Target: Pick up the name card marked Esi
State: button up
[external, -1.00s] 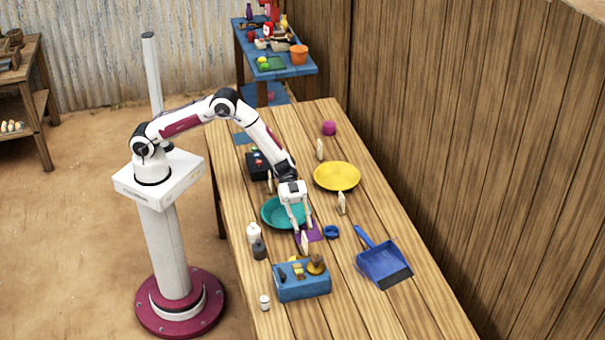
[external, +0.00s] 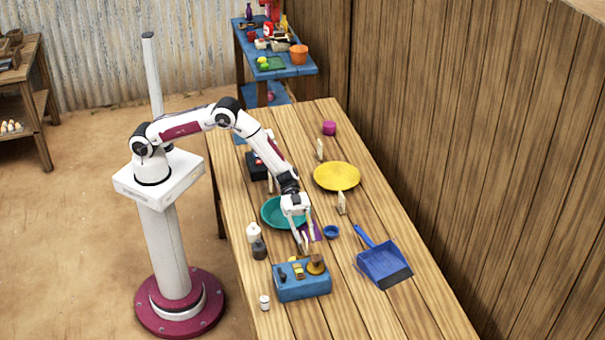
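Several small pale name cards stand upright on the table. One card (external: 319,149) is at the back, one card (external: 341,203) is in front of the yellow plate, and one card (external: 270,184) is left of my forearm. Another card (external: 304,244) stands near the purple mat, at my fingertips and partly hidden by them. No writing is legible, so I cannot tell which card is marked Esi. My gripper (external: 304,238) points down at this nearest card. The fingers look apart around or beside it; whether they touch it is unclear.
A teal plate (external: 270,211) lies behind my gripper. A blue block with small items (external: 303,288) is close in front. White and black bottles (external: 258,249) stand left. A blue bowl (external: 331,232), blue dustpan (external: 383,264) and yellow plate (external: 337,176) lie right. The front right is bare.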

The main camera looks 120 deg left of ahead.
grip_shut()
jog(key=shift+r, duration=0.1)
jog(key=shift+r, duration=4.95)
